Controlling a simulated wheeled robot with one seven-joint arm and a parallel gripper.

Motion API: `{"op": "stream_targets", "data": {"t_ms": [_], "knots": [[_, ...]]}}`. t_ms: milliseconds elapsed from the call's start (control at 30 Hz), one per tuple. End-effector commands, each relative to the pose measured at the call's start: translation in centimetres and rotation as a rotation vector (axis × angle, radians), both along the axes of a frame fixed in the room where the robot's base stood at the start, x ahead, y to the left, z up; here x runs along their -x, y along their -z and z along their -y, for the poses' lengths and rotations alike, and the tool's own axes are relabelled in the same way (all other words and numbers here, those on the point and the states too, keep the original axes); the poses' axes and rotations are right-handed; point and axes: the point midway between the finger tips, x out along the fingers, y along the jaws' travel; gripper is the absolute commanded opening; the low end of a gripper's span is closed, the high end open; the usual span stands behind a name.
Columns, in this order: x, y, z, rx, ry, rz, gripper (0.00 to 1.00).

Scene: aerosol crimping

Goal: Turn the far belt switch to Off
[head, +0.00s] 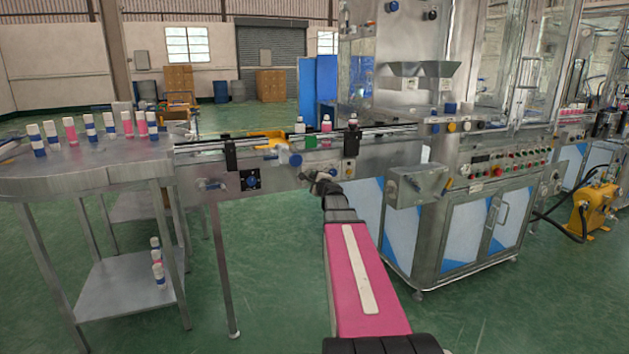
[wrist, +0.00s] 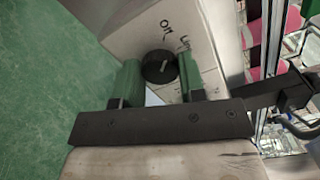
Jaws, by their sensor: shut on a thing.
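In the wrist view, a round black switch knob (wrist: 159,68) with a pale pointer mark sits on a light panel (wrist: 133,29) with dark lettering, only partly legible. My gripper (wrist: 158,75) has its two green fingers on either side of the knob and is shut on it. In the head view, my arm reaches forward to the conveyor's front side, and my gripper (head: 323,181) is at the belt's side panel, where it hides the knob it holds.
Another switch with a blue knob on a black plate (head: 251,181) is further left on the conveyor (head: 213,170). A round steel table (head: 88,175) with several capped cans stands at left. The crimping machine cabinet (head: 455,235) stands right of my arm. A grey box (head: 418,187) juts out near it.

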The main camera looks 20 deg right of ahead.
Motion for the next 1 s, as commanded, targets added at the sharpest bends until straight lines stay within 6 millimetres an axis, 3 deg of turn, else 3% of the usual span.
{"op": "stream_targets", "data": {"t_ms": [300, 800, 833, 900, 1000], "knots": [[0.02, 0.07, 0.01, 0.108, 0.001, 0.002, 0.14], [0.02, 0.07, -0.01, 0.127, 0.001, 0.003, 0.14], [0.02, 0.07, -0.01, 0.127, 0.001, 0.003, 0.44], [0.02, 0.07, -0.01, 0.127, 0.001, 0.003, 0.63], [0.01, 0.05, 0.0, 0.126, 0.001, 0.003, 0.63]]}}
